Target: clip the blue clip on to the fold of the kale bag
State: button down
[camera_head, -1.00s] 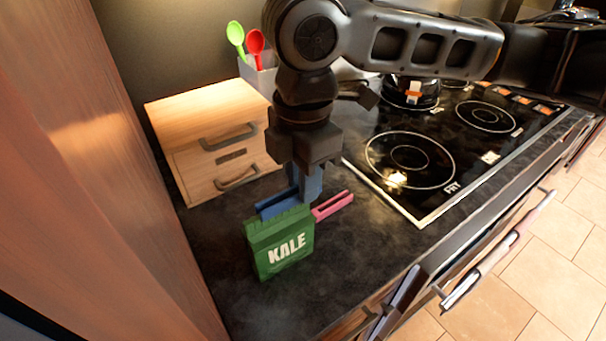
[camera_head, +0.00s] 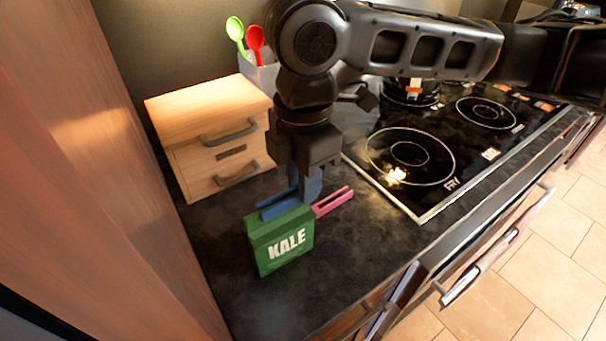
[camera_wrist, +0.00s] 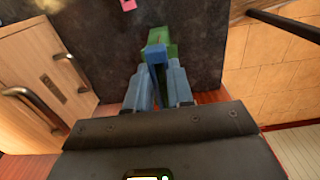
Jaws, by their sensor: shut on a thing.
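The green kale bag (camera_head: 285,248) stands upright on the dark counter, its white KALE label facing the head camera. My gripper (camera_head: 306,192) points down just behind the bag and is shut on the blue clip (camera_head: 281,208). The clip lies along the bag's top edge in the head view. Whether its jaws are around the fold or only behind it, I cannot tell. In the wrist view the blue clip (camera_wrist: 154,53) sits between the fingers (camera_wrist: 158,88) and overlaps the green bag (camera_wrist: 163,38), which is partly hidden.
A pink clip (camera_head: 333,201) lies on the counter right of the bag. A wooden drawer box (camera_head: 215,140) stands behind left. The stove top (camera_head: 410,160) is to the right. A holder with green and red spoons (camera_head: 256,42) is at the back. Counter in front of the bag is clear.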

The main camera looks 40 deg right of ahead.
jog(key=shift+f, duration=0.6)
dwell(0.7)
jog(key=c, duration=0.9)
grip_release()
jog(key=shift+o, duration=0.4)
jog(key=o, duration=0.4)
jog(key=shift+r, duration=4)
